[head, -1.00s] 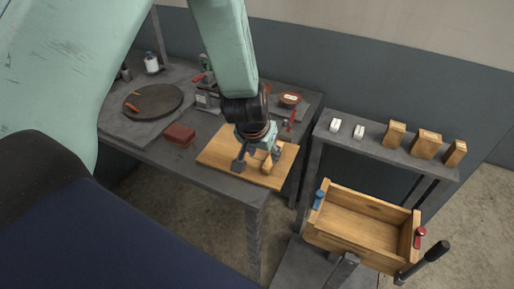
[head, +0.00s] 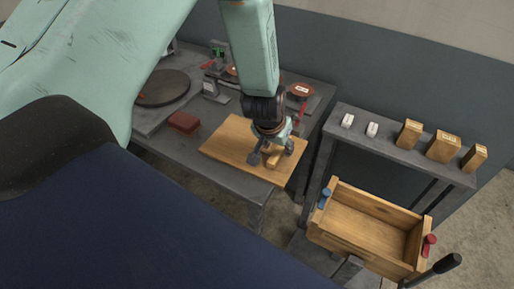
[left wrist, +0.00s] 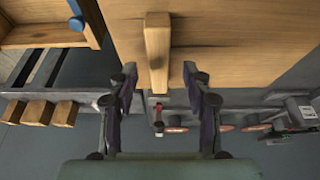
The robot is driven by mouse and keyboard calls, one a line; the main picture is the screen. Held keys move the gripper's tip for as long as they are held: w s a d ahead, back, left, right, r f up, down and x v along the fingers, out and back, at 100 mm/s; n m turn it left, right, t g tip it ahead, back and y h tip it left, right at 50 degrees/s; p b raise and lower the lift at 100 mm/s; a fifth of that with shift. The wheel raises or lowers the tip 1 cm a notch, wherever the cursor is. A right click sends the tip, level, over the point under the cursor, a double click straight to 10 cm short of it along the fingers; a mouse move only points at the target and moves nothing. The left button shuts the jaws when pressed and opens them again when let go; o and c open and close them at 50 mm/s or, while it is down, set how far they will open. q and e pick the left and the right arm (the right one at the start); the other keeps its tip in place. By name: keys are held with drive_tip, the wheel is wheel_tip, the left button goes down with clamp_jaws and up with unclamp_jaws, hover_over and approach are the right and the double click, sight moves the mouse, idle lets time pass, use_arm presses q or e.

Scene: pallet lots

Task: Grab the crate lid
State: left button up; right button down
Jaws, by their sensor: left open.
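The crate lid (head: 228,146) is a flat wooden board lying on the grey table, with a wooden bar handle (left wrist: 157,48) across its top. In the head view my left gripper (head: 270,160) is over the right part of the lid, at the handle. In the left wrist view the two fingers of the left gripper (left wrist: 162,85) are apart, one on each side of the handle's line, with gaps between them and the bar. The open wooden crate (head: 362,222) stands to the right, with a blue and a red clamp on its ends. My right gripper is not in view.
A grey shelf (head: 390,146) behind the crate bears several wooden blocks and two small white items. On the table (head: 205,170) are a dark round plate (head: 163,88), a dark red block (head: 184,122) and a red-topped round item (head: 300,90). A black-handled lever (head: 446,264) is beside the crate.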

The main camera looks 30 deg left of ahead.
sight(279, 149)
use_arm(q)
drive_tip(key=shift+x, duration=1.05)
drive_tip(key=shift+w+f, duration=0.3)
drive_tip(key=shift+f, duration=0.1)
drive_tip(key=shift+s+r, duration=0.1)
drive_tip(key=shift+c, duration=0.3)
drive_tip(key=shift+s+r, duration=0.1)
drive_tip(key=shift+s, duration=0.05)
drive_tip(key=c, duration=0.7)
clamp_jaws()
